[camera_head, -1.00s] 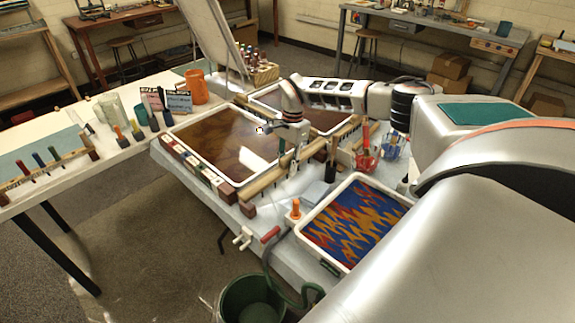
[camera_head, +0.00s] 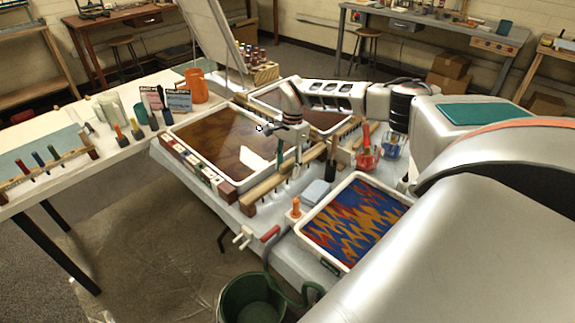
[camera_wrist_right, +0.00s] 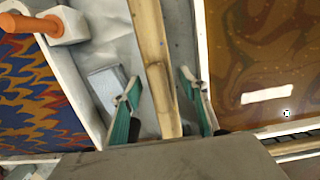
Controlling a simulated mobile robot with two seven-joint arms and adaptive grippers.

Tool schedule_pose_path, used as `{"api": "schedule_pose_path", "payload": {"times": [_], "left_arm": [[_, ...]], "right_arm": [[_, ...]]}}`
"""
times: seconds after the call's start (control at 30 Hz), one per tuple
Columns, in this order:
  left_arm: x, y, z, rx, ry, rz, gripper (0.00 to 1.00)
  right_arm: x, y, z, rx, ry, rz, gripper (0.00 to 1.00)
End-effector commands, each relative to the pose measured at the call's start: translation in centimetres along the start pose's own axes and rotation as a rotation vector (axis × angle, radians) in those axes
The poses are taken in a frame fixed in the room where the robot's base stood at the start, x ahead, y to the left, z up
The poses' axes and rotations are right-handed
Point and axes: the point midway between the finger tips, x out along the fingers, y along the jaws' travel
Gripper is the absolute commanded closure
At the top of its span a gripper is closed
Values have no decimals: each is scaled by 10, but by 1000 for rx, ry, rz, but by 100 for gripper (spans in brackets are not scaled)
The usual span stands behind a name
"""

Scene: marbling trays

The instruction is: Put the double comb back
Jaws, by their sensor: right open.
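A long wooden bar (camera_head: 262,188), which looks like the double comb, lies beside the large brown marbling tray (camera_head: 178,127). In the right wrist view the bar (camera_wrist_right: 150,45) runs between my fingers; its teeth cannot be made out. My right gripper (camera_head: 289,160) is open above the bar. In the wrist view its green-padded fingertips (camera_wrist_right: 161,82) stand apart on either side of the bar. I cannot tell whether they touch it. My left gripper is not in view.
A tray with a blue, red and orange pattern (camera_head: 312,228) is at the front right. A grey block (camera_head: 316,193) lies near the bar. Red (camera_head: 367,161) and blue (camera_head: 391,150) holders stand behind. A green bucket (camera_head: 228,300) is on the floor.

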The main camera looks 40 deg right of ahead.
Motion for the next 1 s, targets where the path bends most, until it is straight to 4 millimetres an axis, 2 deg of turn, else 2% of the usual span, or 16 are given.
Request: {"api": "schedule_pose_path", "payload": {"times": [0.17,0.4,0.6,0.8,1.0], "left_arm": [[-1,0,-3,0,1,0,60],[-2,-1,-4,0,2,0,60],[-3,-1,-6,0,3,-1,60],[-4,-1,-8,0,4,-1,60],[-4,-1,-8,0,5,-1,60]], "right_arm": [[-22,-1,1,-1,0,-5,57],[-73,-1,1,0,1,-6,57],[-110,-1,1,-1,0,-4,57],[-128,0,1,0,1,-1,57],[-131,0,1,0,0,-1,57]]}}
